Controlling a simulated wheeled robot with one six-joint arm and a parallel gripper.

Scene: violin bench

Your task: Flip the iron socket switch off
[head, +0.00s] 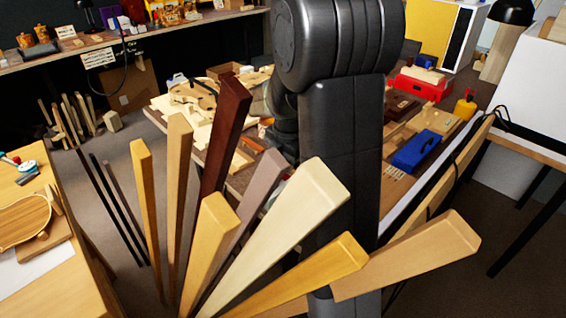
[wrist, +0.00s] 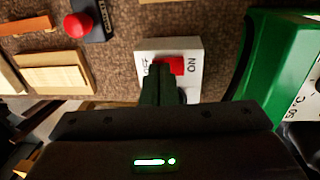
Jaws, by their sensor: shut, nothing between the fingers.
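The iron socket switch shows in the wrist view as a white plate (wrist: 193,44) with a red rocker (wrist: 178,66). "ON" is printed to the right of the rocker, and partly hidden lettering stands to its left. My gripper (wrist: 160,68) is shut and empty, with its fingertips over the lower left part of the rocker. I cannot tell whether the tips touch it or which way the rocker is tilted. In the head view I cannot make out the switch, and my gripper is hidden.
In the wrist view a green body (wrist: 278,60) with a temperature marking stands close right of the switch. A red knob (wrist: 78,25) and wooden pieces (wrist: 53,73) lie left. In the head view several wood strips (head: 285,215) rise in front of my arm.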

